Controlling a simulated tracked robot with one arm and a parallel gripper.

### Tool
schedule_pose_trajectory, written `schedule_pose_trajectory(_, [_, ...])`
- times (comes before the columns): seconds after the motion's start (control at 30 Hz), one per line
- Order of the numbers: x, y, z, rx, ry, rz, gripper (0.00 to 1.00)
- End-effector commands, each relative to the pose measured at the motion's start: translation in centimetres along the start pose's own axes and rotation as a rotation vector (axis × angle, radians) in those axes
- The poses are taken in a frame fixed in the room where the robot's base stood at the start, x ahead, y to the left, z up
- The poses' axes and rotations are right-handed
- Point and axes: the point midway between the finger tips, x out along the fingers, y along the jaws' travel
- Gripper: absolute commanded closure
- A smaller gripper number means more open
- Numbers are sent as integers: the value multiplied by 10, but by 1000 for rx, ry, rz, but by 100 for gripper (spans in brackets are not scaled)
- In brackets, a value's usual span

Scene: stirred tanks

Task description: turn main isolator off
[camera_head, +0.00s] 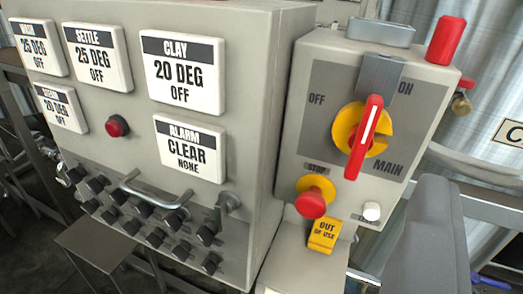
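The main isolator is a red handle (366,135) with a white line, on a yellow disc (348,126). It sits on a grey plate marked OFF at upper left, ON at upper right and MAIN at lower right. The handle stands near upright, its top leaning right towards ON. A grey metal strap (381,74) is just above the disc. A smooth grey part at lower right (430,235) looks like part of my gripper. It is apart from the handle in the picture. The fingertips cannot be made out, nor any gap between them.
Below the isolator are a red stop button (312,203) on yellow, a yellow OUT OF USE tag (324,235) and a white knob (371,211). A red cylinder (445,40) and grey tray (380,31) top the box. A wider panel (262,110) with displays stands left.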

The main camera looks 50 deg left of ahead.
Motion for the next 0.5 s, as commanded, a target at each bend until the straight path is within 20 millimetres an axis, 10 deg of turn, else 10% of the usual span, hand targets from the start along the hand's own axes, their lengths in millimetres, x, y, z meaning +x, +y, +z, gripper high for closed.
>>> schedule_pose_trajectory(0.2, [6,-32,38,69,-6,-137,66])
schedule_pose_trajectory(0.5, [30,-41,42,78,-3,-156,66])
